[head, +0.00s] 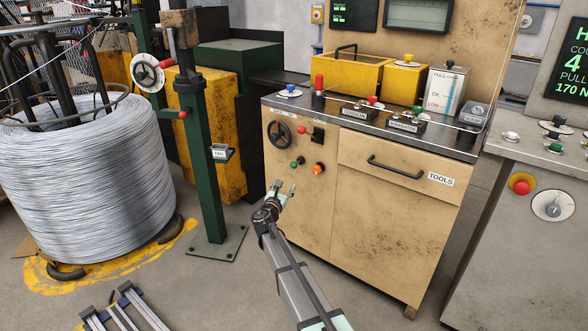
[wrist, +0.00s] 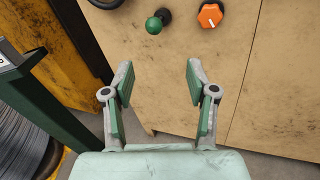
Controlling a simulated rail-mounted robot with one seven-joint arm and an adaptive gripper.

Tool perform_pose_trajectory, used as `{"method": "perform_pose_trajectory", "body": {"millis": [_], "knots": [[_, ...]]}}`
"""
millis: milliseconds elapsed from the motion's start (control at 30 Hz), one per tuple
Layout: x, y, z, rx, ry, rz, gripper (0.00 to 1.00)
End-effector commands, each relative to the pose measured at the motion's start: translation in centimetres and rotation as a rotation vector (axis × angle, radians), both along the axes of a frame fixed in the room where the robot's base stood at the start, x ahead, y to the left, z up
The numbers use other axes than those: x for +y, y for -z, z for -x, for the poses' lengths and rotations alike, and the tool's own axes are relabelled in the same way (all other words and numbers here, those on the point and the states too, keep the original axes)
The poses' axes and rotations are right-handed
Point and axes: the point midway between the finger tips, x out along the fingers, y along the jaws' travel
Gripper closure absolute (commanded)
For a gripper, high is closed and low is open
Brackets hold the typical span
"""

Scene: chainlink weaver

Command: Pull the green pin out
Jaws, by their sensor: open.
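A green round-headed knob on a short dark stem, which looks like the green pin (head: 297,162), sticks out of the front of the tan cabinet. It also shows at the top of the wrist view (wrist: 154,25), beyond the fingertips. My gripper (head: 283,187) is open and empty, low in front of the cabinet and below the green knob. In the wrist view my gripper (wrist: 157,82) has its two green-padded fingers wide apart, with only cabinet front between them.
An orange knob (head: 319,168) sits just right of the green one; a dark handwheel (head: 279,134) is above left. A drawer handle (head: 396,167) projects to the right. A green post (head: 202,160) and wire coil (head: 80,180) stand left.

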Motion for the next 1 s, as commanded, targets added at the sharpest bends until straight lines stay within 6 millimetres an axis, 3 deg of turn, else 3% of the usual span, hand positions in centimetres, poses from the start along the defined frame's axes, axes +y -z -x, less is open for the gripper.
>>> {"method": "perform_pose_trajectory", "body": {"millis": [100,367,1000], "knots": [[0.6,-0.3,-0.1,0.031,-0.036,0.129,0.42],[0.1,-0.1,-1.8,0.047,-0.036,0.162,0.42],[-3.7,0.0,-13.2,0.045,-0.035,0.158,0.42]]}}
